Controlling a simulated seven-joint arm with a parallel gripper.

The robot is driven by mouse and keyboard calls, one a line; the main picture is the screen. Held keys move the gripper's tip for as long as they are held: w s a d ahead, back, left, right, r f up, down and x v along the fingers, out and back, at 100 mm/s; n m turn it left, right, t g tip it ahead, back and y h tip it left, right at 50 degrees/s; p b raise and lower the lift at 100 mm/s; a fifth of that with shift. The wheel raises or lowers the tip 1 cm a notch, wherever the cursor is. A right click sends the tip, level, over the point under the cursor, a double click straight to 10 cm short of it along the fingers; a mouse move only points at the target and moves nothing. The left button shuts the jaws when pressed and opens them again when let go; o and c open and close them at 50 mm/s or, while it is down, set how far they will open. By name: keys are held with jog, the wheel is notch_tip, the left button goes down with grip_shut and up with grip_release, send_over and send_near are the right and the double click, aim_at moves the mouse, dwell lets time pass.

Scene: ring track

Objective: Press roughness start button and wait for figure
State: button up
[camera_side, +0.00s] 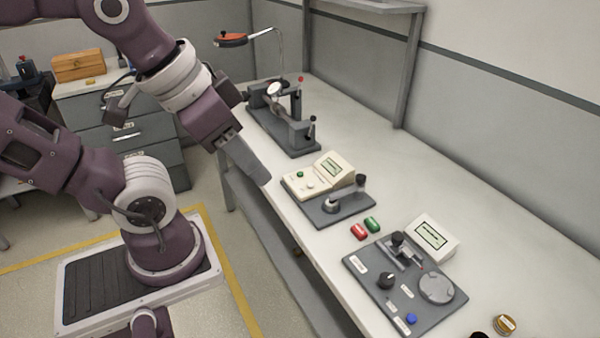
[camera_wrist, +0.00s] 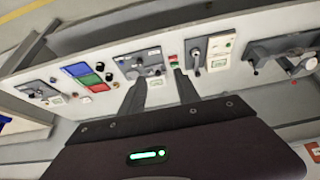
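My gripper (camera_side: 262,180) hangs over the bench's near edge in the side view, left of the cream device and above the bench top. In the wrist view its two fingers (camera_wrist: 160,78) stand apart with nothing between them. A dark grey panel (camera_side: 372,268) carries a knob, a probe, a round plate and a blue button (camera_side: 411,318). A white display box (camera_side: 432,238) stands behind it. The panel also shows in the wrist view (camera_wrist: 140,65). A cream device (camera_side: 318,176) has a green button (camera_side: 300,174) and a screen. The labels are too small to read.
Red (camera_side: 359,231) and green (camera_side: 372,224) blocks lie between the two devices. A grey bench gauge (camera_side: 285,125) with upright levers stands at the far end. Red, green and blue bins (camera_wrist: 90,76) show in the wrist view. A shelf post (camera_side: 408,75) rises behind the bench.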

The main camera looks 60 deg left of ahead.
grip_shut()
dwell(1.4)
